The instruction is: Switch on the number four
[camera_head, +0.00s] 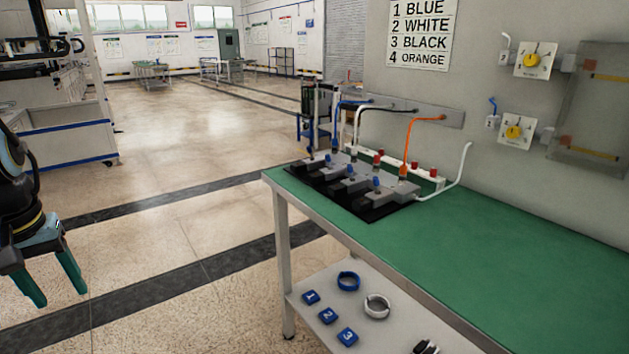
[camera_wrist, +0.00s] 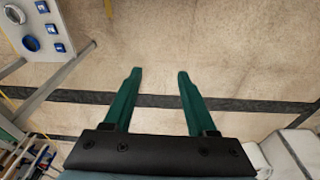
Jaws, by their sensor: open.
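A wall sign (camera_head: 422,33) reads 1 BLUE, 2 WHITE, 3 BLACK, 4 ORANGE. On the table, a black mat (camera_head: 370,213) carries several grey units with blue knobs or levers. An orange cable (camera_head: 407,135) runs from the wall down to the back right of this group. Blue (camera_head: 338,118), white (camera_head: 357,120) and black cables also rise from the group. A white strip with red switches (camera_head: 433,172) stands behind; switch positions are too small to tell. My gripper (camera_head: 60,285) is open and empty, left of the table; its spread fingers (camera_wrist: 159,73) show in the wrist view over floor.
The green table (camera_head: 500,240) is bare right of the mat. Its lower shelf (camera_head: 310,325) holds blue numbered tags (camera_head: 328,316) and rings (camera_head: 377,306). Yellow rotary switches (camera_head: 531,60) and a translucent panel (camera_head: 598,100) are on the wall. Open floor separates gripper and table.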

